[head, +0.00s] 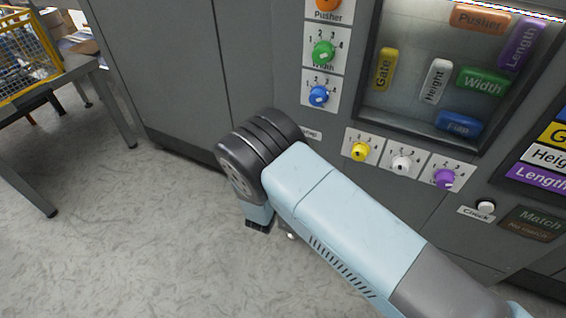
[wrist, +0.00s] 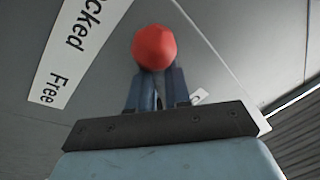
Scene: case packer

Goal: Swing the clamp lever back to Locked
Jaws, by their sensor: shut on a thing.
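The clamp lever's red knob (wrist: 154,46) shows in the wrist view at the top centre, right between the fingertips of my gripper (wrist: 158,72). My gripper is shut on this knob. The rest of the lever is hidden behind the knob and fingers. A white label strip (wrist: 72,45) on the grey panel lies left of the knob; it reads "Free" at its lower end and "...cked" further up, with the top cut off. In the head view my arm hides the lever and the fingertips.
The grey cabinet (head: 165,70) stands in front of me with coloured dials, such as the green dial (head: 323,53), and a display window (head: 410,105) above my arm. A table (head: 75,75) with a yellow wire basket (head: 25,50) stands left. Floor between is clear.

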